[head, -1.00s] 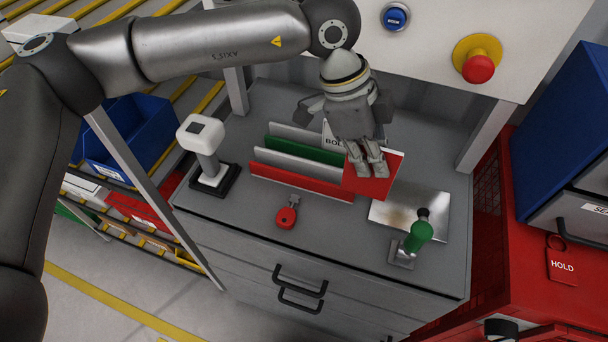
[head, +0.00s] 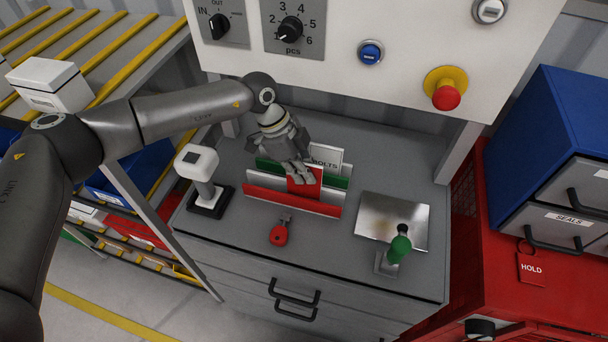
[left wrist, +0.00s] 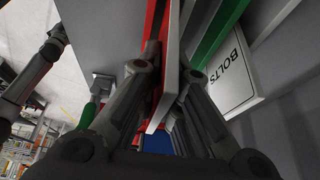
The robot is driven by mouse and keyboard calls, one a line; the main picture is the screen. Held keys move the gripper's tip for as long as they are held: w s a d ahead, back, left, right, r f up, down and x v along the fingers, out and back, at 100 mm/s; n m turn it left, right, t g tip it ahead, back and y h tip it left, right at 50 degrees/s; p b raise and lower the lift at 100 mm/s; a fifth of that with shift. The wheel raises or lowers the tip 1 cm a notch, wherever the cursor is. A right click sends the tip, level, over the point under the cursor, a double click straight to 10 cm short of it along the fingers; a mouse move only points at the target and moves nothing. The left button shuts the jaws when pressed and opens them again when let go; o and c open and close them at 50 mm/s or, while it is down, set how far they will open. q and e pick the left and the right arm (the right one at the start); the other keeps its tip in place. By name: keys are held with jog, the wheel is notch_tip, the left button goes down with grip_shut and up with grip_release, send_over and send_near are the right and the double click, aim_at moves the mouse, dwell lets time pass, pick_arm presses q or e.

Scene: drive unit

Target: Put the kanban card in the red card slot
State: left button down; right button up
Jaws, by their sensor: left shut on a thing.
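My left gripper (head: 298,174) is shut on a red card (head: 312,187), taken to be the kanban card. The card stands roughly upright over the card rack, just behind the red slot's front wall (head: 290,203). The fingers cover part of it, and I cannot tell how deep its lower edge sits. The green slot wall (head: 335,182) is behind it. A white BOLTS card (head: 327,157) stands at the green slot; it also shows in the left wrist view (left wrist: 232,77). There, the fingers close around a thin panel (left wrist: 160,112). My right gripper is not in view.
A red tag or key (head: 280,232) lies in front of the rack. A white-topped post (head: 198,165) stands left of it. The control panel (head: 340,75) overhangs behind.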

pick_arm(q)
jog(key=shift+s+f+p, duration=0.1)
jog(key=shift+f+p, duration=0.45)
jog(key=shift+f, duration=0.8)
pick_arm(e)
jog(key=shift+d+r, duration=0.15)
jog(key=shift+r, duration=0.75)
pick_arm(q)
jog(key=shift+f, duration=0.1)
jog(key=c, duration=1.6)
grip_release()
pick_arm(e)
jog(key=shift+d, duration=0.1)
